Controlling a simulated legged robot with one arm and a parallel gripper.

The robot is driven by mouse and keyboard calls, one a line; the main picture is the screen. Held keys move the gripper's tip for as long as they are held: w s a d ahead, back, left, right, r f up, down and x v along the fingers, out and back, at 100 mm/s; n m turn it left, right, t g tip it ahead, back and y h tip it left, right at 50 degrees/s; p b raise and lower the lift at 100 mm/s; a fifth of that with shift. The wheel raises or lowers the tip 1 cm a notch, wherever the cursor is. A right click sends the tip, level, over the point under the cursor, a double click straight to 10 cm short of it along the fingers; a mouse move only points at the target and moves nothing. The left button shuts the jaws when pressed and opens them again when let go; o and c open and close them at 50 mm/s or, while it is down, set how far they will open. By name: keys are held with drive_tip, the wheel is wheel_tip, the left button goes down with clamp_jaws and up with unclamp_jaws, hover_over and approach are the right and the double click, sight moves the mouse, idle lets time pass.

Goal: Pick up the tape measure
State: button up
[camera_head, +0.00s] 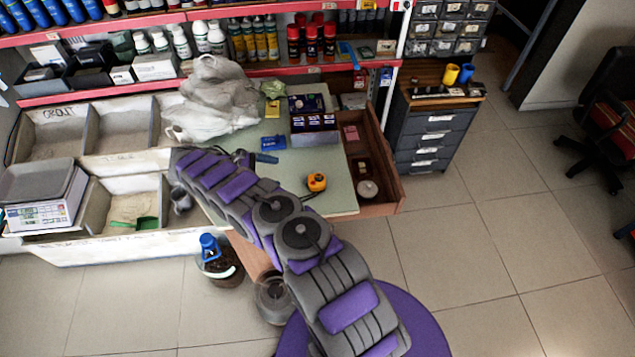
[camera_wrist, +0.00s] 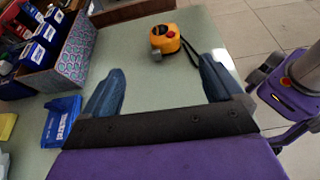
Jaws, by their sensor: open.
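The tape measure (camera_head: 317,183) is small, orange-yellow and black, and lies on the pale green counter top (camera_head: 325,160). In the wrist view the tape measure (camera_wrist: 166,39) sits beyond the fingertips, roughly midway between them, with a dark strap trailing to its right. My gripper (camera_wrist: 160,82) has two blue fingers spread wide apart with nothing between them. In the head view my gripper (camera_head: 255,158) is over the counter, left of the tape measure, and mostly hidden by my arm.
A blue box (camera_wrist: 62,120) lies left of my gripper. A patterned carton (camera_wrist: 72,62) of small blue boxes stands behind it. A white bag (camera_head: 212,100) is on the counter's left. An open wooden drawer (camera_head: 385,185) is at the right. The counter around the tape measure is clear.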

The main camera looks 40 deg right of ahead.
sight(313, 180)
drive_tip(key=shift+x, duration=1.15)
drive_tip(key=shift+s+d+f+b, duration=0.25)
drive_tip(key=shift+s+f+b, duration=0.1)
drive_tip(key=shift+s, duration=0.25)
drive_tip(key=x, duration=0.4)
drive_tip(key=b+x, duration=0.1)
drive_tip(key=x, duration=0.2)
drive_tip(key=shift+d+f, duration=0.1)
drive_tip(key=shift+d, duration=0.35)
drive_tip(key=shift+s+f+b, duration=0.15)
drive_tip(key=shift+s+b, duration=0.1)
drive_tip(key=shift+b, duration=0.1)
drive_tip(key=b+x, duration=0.1)
drive_tip(key=x, duration=0.2)
drive_tip(key=shift+s+f, duration=0.1)
drive_tip(key=shift+s, duration=0.05)
drive_tip(key=shift+s+d+f, duration=0.1)
drive_tip(key=shift+d+f, duration=0.05)
drive_tip(key=shift+d, duration=0.5)
drive_tip(key=shift+a, duration=0.45)
drive_tip(key=c, duration=0.7)
drive_tip(key=shift+d, duration=0.25)
drive_tip(key=c, duration=0.6)
